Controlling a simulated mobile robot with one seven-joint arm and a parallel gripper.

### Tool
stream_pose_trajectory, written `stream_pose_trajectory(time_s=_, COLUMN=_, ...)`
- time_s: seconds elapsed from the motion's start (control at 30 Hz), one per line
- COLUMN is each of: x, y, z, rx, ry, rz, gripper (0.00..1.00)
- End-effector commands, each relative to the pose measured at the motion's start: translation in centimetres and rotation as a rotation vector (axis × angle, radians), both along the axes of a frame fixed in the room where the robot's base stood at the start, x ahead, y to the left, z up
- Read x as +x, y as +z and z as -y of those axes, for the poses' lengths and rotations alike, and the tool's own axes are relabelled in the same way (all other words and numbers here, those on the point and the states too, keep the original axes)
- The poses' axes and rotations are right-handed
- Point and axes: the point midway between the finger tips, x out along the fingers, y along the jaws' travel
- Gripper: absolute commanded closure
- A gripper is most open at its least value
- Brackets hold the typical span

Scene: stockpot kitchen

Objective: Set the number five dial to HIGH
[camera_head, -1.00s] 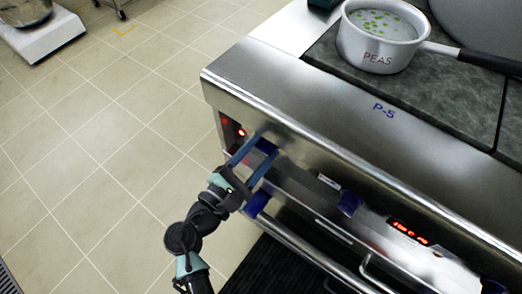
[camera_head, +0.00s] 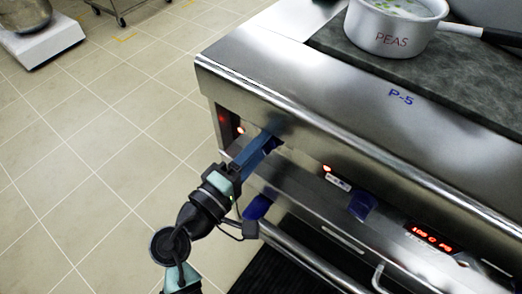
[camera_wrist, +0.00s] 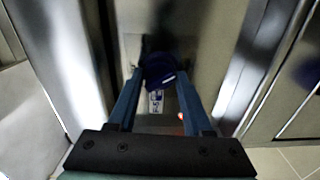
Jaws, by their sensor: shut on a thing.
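A dark blue dial (camera_wrist: 160,68) sits between my fingertips in the wrist view, with a small white label below it that I cannot read surely. My gripper (camera_head: 268,144) is shut on this dial at the upper left of the steel stove front. In the head view the fingers largely hide the dial and its pointer setting cannot be told. The blue mark P-5 (camera_head: 401,97) is on the stove's top edge above the panel.
A red display (camera_head: 431,238) glows further right. A steel rail (camera_head: 310,260) runs below. The PEAS pot (camera_head: 392,32) stands on top.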

Motion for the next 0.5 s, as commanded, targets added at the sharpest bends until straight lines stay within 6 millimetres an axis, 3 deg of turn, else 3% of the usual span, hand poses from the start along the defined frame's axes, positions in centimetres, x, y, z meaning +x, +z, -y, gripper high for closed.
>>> stream_pose_trajectory(time_s=0.5, x=-0.03, y=-0.48, z=-0.06, rx=0.399, ry=0.001, rz=0.288, gripper=1.00)
